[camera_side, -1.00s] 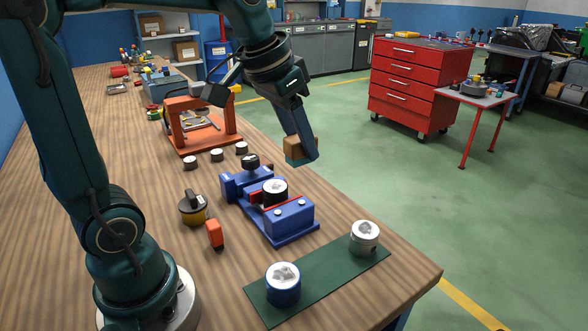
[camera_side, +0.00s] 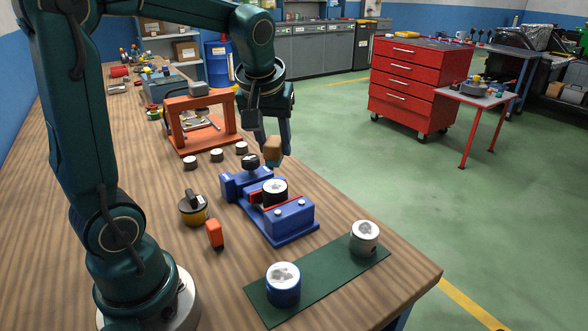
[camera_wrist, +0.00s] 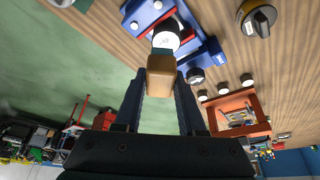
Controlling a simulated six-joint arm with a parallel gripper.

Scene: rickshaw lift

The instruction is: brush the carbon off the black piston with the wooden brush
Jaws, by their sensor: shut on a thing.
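The black piston (camera_side: 275,191) is clamped upright in a blue vise (camera_side: 288,219) with red jaw faces. Its pale top has a grey patch. My gripper (camera_side: 275,146) is shut on the wooden brush (camera_side: 273,150), a brown block with a dark teal underside. The brush is in the air above and behind the vise, apart from the piston. In the wrist view the brush (camera_wrist: 160,76) sits between the two fingers, and the piston top (camera_wrist: 166,40) shows just beyond it. The fingertips are partly hidden by the brush.
A green mat (camera_side: 322,283) holds a blue piston (camera_side: 284,284) and a silver piston (camera_side: 364,238) near the front edge. An orange press (camera_side: 201,121) stands behind the vise.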

